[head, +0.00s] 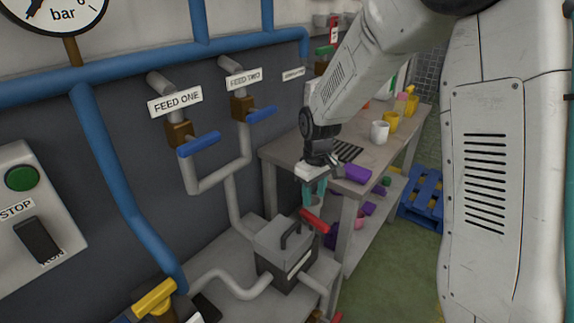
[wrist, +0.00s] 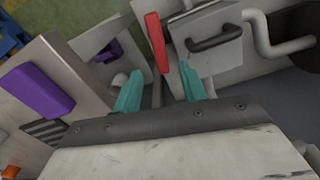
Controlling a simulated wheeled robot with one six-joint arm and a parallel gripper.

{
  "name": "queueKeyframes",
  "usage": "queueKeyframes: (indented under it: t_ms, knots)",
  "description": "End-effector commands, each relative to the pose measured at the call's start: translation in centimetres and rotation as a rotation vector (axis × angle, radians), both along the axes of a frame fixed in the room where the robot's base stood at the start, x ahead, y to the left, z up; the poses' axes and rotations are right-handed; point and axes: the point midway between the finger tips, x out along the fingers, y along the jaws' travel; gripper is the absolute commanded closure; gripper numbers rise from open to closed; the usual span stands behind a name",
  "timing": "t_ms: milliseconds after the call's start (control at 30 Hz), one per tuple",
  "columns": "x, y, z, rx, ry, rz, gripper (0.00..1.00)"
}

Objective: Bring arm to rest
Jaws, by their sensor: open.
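My arm reaches down from the upper right in the head view. My gripper (head: 315,192) hangs in front of the near end of the workbench, above and behind the grey box with a black handle (head: 285,250). In the wrist view, the two teal fingers of my gripper (wrist: 163,92) are apart with nothing between them. A red lever (wrist: 157,42) shows just beyond the fingers; it also shows in the head view (head: 314,221). I cannot tell whether a finger touches it.
The workbench (head: 284,152) carries a purple block (head: 357,173), a white mug (head: 379,131) and yellow mugs. Blue pipes and valves labelled FEED ONE (head: 175,101) and FEED TWO (head: 243,77) line the wall at left. A blue pallet (head: 423,198) lies on the green floor (head: 385,270), which has free room.

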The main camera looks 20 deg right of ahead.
Motion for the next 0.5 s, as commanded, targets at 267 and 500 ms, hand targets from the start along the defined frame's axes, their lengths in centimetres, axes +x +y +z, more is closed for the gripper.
queueKeyframes:
  t_ms: [267,500]
  knots:
    - [-4.0,-0.1,0.0,-0.011,0.119,-0.112,0.58]
    - [-11.3,-0.6,5.9,-0.027,0.172,-0.251,0.58]
